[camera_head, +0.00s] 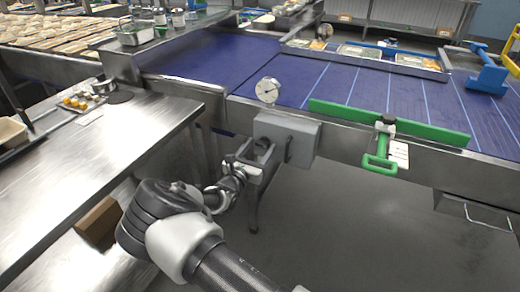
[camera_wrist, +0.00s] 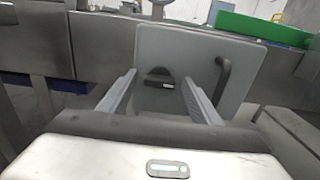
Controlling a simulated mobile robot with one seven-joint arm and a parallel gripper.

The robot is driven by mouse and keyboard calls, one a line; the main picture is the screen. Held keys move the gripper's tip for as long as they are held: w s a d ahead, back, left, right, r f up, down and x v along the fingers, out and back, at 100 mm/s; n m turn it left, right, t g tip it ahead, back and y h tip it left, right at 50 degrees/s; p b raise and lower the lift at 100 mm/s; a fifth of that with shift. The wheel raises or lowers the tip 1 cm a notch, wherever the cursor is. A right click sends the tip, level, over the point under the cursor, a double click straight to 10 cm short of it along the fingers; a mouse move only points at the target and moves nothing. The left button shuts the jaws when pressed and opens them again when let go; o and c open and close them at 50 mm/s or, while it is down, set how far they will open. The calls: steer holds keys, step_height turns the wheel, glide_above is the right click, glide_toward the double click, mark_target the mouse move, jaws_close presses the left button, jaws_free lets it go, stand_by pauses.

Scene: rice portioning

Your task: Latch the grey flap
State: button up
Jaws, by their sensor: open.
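The grey flap (camera_wrist: 190,48) is a flat grey panel on the front of a grey box on the conveyor's side, and the box shows in the head view (camera_head: 287,136). In the wrist view a small dark latch knob (camera_wrist: 158,76) sits at the panel's middle left, and a dark curved handle (camera_wrist: 223,78) is at its right. My gripper (camera_wrist: 157,84) is open and empty, facing the panel with its fingers either side of the knob. In the head view my gripper (camera_head: 258,160) is at the box's left front. I cannot tell whether the fingers touch the panel.
A round gauge (camera_head: 267,90) stands above the box. A green bar (camera_head: 388,122) and green handle (camera_head: 380,153) are to its right on the blue conveyor's (camera_head: 330,85) edge. A steel table (camera_head: 90,165) is at the left. The floor at the lower right is clear.

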steer(key=shift+w+d, duration=0.1)
steer(key=shift+w, duration=0.15)
steer(key=c, duration=1)
steer(key=shift+c, duration=0.2)
